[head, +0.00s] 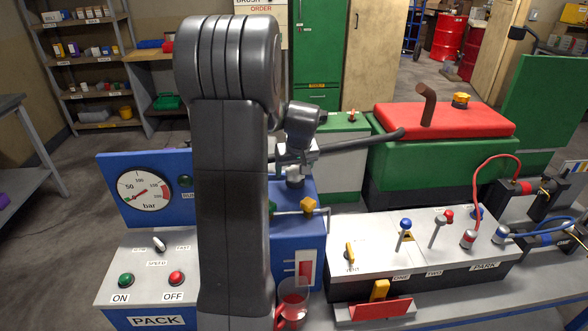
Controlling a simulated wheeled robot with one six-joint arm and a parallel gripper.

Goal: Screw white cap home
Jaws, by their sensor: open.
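My gripper (294,160) points down over the top of a blue tank (284,240), just right of my own upright arm. A small pale piece (293,171), which looks like the white cap, shows right under the gripper at the tank's top. The gripper is open around or just above it; I cannot tell whether the fingers touch it. The thread and the seat of the cap are too small and too covered to make out. The tank has a brass-yellow valve (308,205) and a sight window (305,268) on its front.
A blue gauge panel (112,203) and the PACK box (145,275) stand left. A clear red jug (290,306) stands below the tank. A lever console (420,250) is right, with a green machine with a red top (440,120) behind. Hoses (497,160) arch far right.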

